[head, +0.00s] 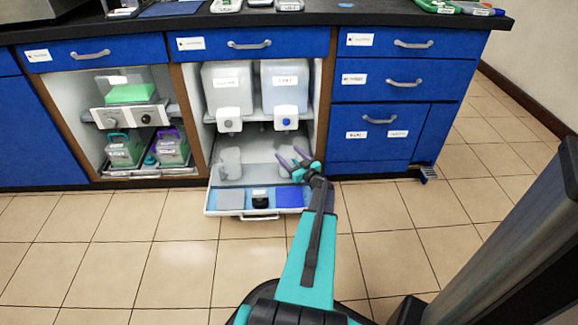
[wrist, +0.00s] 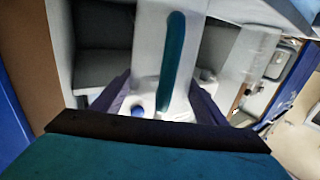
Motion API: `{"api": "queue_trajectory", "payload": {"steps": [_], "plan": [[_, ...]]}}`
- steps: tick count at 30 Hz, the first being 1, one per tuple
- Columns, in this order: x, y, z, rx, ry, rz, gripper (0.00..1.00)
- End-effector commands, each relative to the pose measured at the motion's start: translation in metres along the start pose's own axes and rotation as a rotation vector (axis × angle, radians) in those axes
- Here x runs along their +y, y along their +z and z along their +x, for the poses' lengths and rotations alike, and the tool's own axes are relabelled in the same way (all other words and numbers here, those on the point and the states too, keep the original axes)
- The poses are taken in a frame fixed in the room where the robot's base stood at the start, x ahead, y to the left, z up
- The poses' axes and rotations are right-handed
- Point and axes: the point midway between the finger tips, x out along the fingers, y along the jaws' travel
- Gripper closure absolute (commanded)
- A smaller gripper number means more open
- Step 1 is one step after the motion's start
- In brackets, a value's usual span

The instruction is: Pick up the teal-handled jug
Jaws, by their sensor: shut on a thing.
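The teal-handled jug (wrist: 146,45) fills the upper middle of the wrist view as a pale body with an upright teal handle (wrist: 175,65). In the head view a pale jug (head: 284,171), partly behind my gripper, stands at the right in the middle open cabinet; its handle is hard to make out there. My gripper (head: 297,159) reaches into this bay from the front. Its purple fingers (wrist: 158,98) lie on either side of the handle, and it is shut on the jug. The exact contact and the jug's base are hidden.
A second pale jug (head: 230,163) stands to the left. Two tanks (head: 228,85) with white taps are above. The pulled-out tray (head: 214,210) holds grey and blue pads and a small black item. Blue drawers (head: 381,120) stand right; the floor in front is clear.

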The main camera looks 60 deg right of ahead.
Motion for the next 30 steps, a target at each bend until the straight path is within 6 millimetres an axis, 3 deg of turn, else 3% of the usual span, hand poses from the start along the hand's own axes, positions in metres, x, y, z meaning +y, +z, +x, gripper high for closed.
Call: {"api": "queue_trajectory", "payload": {"steps": [11, 22, 30], "plan": [[0.0, -0.005, 0.0, 0.0, 0.001, 0.0, 0.68], [0.0, -0.041, -0.001, 0.0, 0.0, 0.0, 0.68], [-0.028, -0.043, -0.038, -0.001, 0.001, 0.002, 0.68]]}}
